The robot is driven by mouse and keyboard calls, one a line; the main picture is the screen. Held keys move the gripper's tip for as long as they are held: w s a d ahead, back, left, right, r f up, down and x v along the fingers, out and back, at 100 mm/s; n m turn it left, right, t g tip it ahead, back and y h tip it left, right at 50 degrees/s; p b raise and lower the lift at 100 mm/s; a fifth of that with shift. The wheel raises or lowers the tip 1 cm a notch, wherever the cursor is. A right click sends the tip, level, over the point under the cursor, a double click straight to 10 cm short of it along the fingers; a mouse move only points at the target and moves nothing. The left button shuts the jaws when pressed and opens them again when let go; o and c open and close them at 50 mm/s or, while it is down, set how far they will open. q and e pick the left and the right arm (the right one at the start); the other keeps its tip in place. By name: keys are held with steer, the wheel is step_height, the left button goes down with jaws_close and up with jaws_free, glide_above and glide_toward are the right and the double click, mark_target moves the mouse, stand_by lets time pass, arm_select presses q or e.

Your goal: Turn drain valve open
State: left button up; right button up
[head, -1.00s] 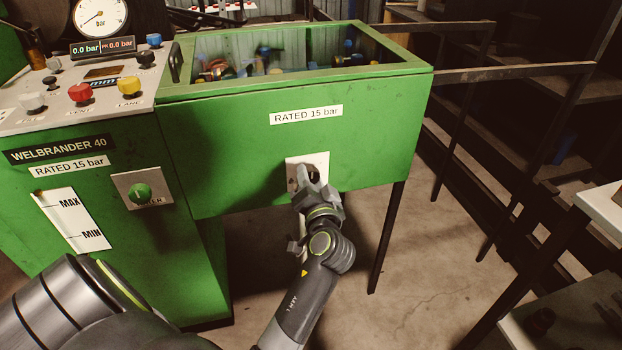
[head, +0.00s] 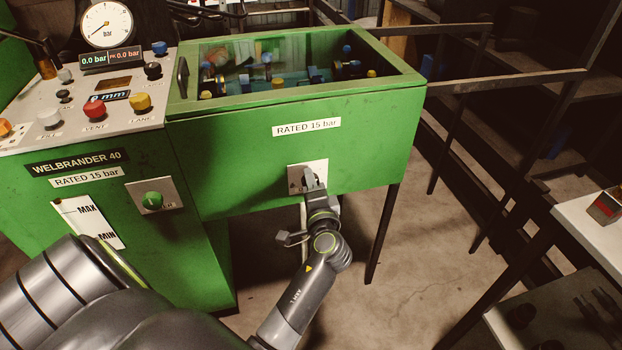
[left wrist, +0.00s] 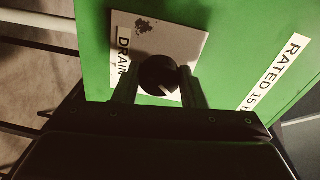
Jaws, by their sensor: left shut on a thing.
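The drain valve is a dark round knob (left wrist: 158,75) on a pale plate (left wrist: 188,42) marked DRAIN in the left wrist view. In the head view the plate (head: 321,168) sits low on the green tank front, and my gripper largely hides the knob. My left gripper (head: 311,180) is at the plate, its fingers on either side of the knob and shut on it. The left wrist view also shows the gripper (left wrist: 159,82) around the knob. The knob's turn angle cannot be read. My right gripper is not in view.
The green tank (head: 240,160) has a window on top and a RATED 15 bar label (head: 306,127). A control panel with a gauge (head: 106,25) reading near zero stands at left. A green knob (head: 153,200) is below it. A pale table (head: 590,225) stands at right.

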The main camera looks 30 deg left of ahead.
arm_select(q)
steer(key=shift+r+m+g+p, duration=0.1)
steer(key=shift+m+g+p, duration=0.3)
steer(key=shift+m+p, duration=4.15)
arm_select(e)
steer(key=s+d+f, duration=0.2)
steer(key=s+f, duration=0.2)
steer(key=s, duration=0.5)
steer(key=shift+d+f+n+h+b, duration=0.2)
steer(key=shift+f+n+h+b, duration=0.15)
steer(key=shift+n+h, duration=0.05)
arm_select(q)
steer(key=shift+m+y, duration=0.3)
steer(key=shift+m, duration=0.15)
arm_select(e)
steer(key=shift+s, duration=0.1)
arm_select(q)
steer(key=o, duration=1)
steer(key=shift+w, duration=0.1)
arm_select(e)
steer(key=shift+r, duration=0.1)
arm_select(q)
steer(key=shift+d, duration=0.1)
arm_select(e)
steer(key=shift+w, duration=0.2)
